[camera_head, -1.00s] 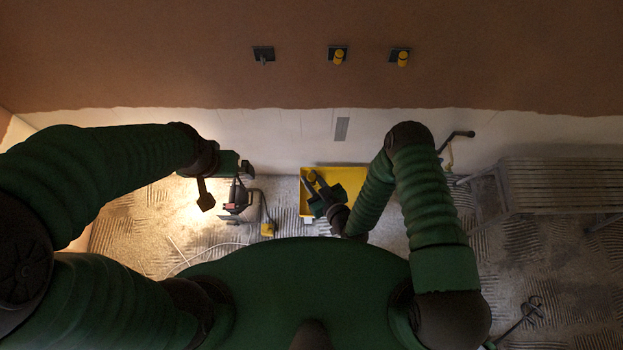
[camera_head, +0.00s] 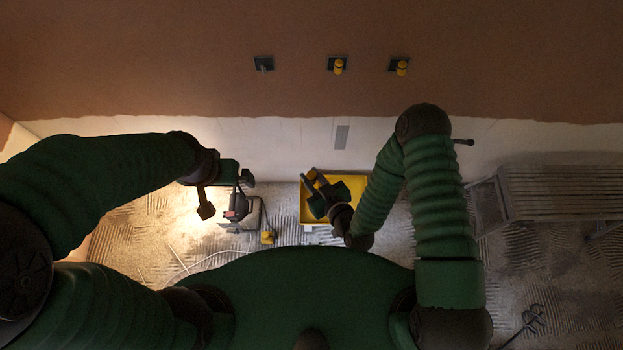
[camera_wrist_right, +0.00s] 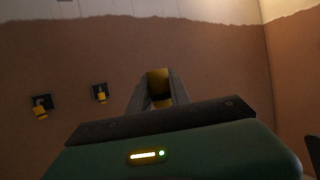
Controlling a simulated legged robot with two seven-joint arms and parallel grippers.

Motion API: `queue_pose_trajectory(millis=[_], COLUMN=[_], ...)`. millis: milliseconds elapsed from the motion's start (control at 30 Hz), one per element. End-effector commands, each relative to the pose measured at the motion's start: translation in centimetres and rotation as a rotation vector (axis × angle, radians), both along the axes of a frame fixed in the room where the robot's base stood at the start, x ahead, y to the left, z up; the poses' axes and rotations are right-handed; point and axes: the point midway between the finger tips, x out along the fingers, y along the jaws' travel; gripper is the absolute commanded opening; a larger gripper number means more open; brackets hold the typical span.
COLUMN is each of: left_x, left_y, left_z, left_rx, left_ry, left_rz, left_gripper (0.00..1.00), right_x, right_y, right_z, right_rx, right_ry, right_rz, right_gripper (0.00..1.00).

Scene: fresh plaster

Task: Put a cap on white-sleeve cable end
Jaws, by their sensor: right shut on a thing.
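Three dark wall boxes sit in a row on the brown plaster. From the left box (camera_head: 264,63) a pale grey cable end (camera_head: 265,68) sticks out, bare. The middle box has a yellow cap (camera_head: 339,67) on its cable, and the right box has another yellow cap (camera_head: 402,68). My right gripper (camera_head: 314,184) is shut on a yellow cap (camera_wrist_right: 158,86), held below the boxes in front of the yellow tub. The cap shows between both fingers in the right wrist view. My left gripper (camera_head: 246,176) is at the left, away from the boxes; its jaws are too small to judge.
The yellow tub (camera_head: 354,190) stands on the floor by the wall. A work lamp (camera_head: 238,207) stands left of it, with a cable on the floor. A slatted bench (camera_head: 560,190) is at the right. The wall around the boxes is clear.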

Motion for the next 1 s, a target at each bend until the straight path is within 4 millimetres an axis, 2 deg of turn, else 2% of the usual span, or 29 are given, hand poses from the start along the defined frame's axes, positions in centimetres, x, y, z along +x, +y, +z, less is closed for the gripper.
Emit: queue_pose_trajectory(millis=[1000], left_x=[0.0], left_y=[0.0], left_z=[0.0], left_rx=[0.0], left_ry=[0.0], left_rz=[0.0], left_gripper=[1.0], right_x=[0.0], right_y=[0.0], right_z=[8.6], right_rx=[0.0], right_ry=[-0.001], right_rz=[0.0], right_gripper=[0.0])
